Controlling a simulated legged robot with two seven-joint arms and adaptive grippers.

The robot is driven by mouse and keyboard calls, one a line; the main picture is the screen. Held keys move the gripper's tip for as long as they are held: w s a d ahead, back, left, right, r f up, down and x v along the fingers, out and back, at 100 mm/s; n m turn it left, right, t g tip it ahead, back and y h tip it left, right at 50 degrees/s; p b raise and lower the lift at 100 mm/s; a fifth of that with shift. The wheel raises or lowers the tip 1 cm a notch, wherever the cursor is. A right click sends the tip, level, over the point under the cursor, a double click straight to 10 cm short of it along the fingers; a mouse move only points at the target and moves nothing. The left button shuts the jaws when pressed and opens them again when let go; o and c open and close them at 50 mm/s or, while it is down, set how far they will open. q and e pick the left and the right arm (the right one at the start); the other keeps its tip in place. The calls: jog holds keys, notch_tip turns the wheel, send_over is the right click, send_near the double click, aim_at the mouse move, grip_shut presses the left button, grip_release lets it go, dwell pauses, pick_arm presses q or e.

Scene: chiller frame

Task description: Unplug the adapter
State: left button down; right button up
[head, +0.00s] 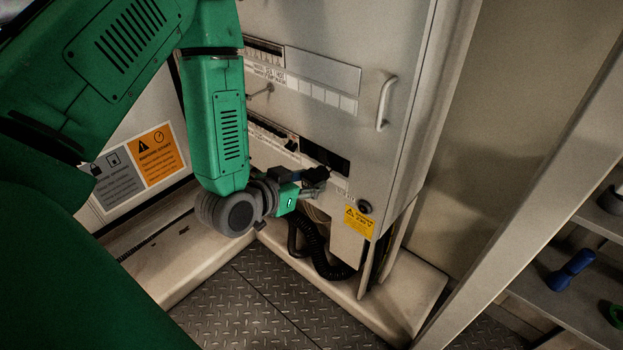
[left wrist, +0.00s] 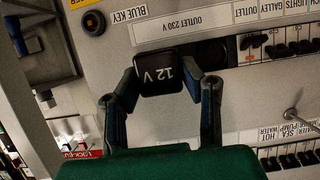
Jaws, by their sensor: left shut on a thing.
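The adapter (left wrist: 158,73) is a black block marked 12 V, upside down in the left wrist view. My left gripper (left wrist: 164,82) has a finger on each side of it and is shut on it. In the head view the gripper (head: 308,184) is at the lower front of the cabinet, with the dark adapter (head: 317,174) at its fingertips. A dark outlet recess (left wrist: 209,54) labelled OUTLET 230 V shows behind the adapter. Whether the adapter's plug is still seated there is hidden. My right gripper is not in view.
Rows of breaker switches (left wrist: 283,48) flank the outlet. A round blue-key switch (left wrist: 93,22) and a yellow warning label (head: 359,221) are close by. A black coiled cable (head: 318,252) hangs below the cabinet. A handle (head: 384,104) projects above right. A shelf (head: 565,300) stands at the right.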

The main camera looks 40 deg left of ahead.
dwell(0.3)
pick_arm(q)
jog(key=s+p, duration=0.1)
jog(key=s, duration=0.5)
jog(key=shift+a, duration=0.2)
dwell(0.3)
